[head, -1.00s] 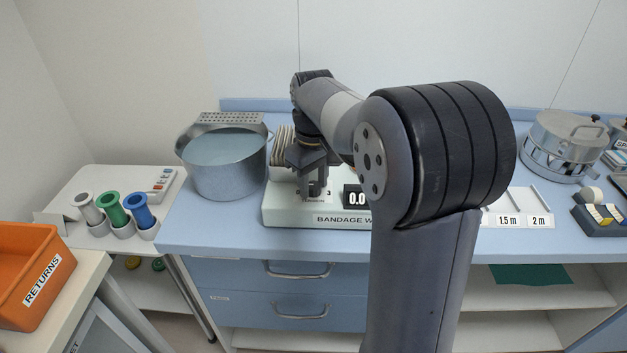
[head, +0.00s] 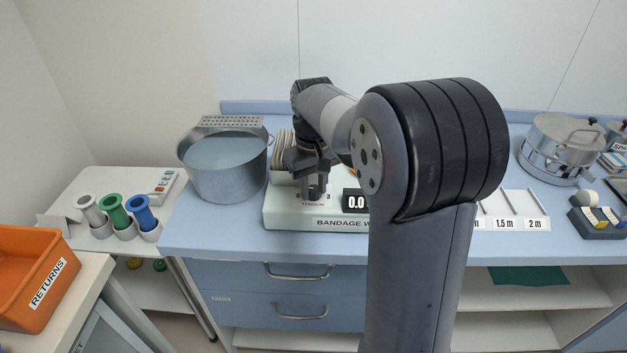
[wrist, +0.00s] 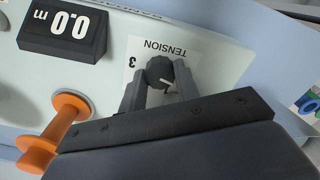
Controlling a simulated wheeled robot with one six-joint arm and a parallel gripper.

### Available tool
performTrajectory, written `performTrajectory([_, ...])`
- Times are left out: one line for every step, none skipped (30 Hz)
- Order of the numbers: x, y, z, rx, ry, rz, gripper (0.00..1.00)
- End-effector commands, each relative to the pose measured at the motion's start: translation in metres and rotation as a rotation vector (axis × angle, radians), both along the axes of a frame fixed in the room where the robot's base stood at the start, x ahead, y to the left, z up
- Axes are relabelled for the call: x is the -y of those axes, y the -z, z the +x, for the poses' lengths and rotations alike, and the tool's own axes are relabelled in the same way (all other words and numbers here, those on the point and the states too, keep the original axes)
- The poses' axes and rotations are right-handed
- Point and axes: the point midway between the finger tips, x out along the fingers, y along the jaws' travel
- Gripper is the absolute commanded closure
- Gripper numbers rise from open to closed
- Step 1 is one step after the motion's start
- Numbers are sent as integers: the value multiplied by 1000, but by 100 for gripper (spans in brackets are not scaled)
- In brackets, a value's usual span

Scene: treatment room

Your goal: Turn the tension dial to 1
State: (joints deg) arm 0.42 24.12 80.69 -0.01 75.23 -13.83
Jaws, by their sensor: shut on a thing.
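The tension dial (wrist: 160,72) is a small dark round knob with a light pointer line, beside the printed word TENSION and a 3 in the wrist view. The pointer slants toward the lower right there; the number it marks is not visible. My gripper (wrist: 160,86) is shut on the dial, with a dark finger on either side. In the head view my gripper (head: 314,190) points down at the front of the pale bandage winder (head: 280,213) and hides most of the dial.
The winder's display (head: 355,202) reads 0.0, and an orange spool part (wrist: 65,115) stands near the dial. A metal basin (head: 222,170) is close on the left. My arm hides the winder's right side. An orange returns bin (head: 35,275) is at far left.

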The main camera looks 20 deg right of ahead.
Motion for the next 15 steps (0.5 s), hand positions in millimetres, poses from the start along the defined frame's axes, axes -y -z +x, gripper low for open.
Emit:
performTrajectory([0, -4, 0, 1, 43, 0, 93])
performTrajectory([0, -4, 0, 1, 70, 0, 93])
performTrajectory([0, -4, 0, 1, 109, 0, 93])
performTrajectory([0, -4, 0, 1, 137, 0, 93])
performTrajectory([0, -4, 0, 1, 166, 0, 93])
performTrajectory([0, -3, 0, 1, 204, 0, 93])
performTrajectory([0, -3, 0, 0, 233, 0, 93])
performTrajectory([0, -3, 0, 0, 261, 0, 93])
performTrajectory([0, -3, 0, 0, 299, 0, 93])
performTrajectory([0, -3, 1, 1, 328, 0, 93])
performTrajectory([0, -3, 1, 2, 355, 0, 93])
performTrajectory([0, -3, 1, 2, 392, 0, 93])
performTrajectory([0, -3, 1, 2, 419, 0, 93])
performTrajectory([0, -3, 1, 2, 445, 0, 93])
performTrajectory([0, -3, 1, 2, 480, 0, 93])
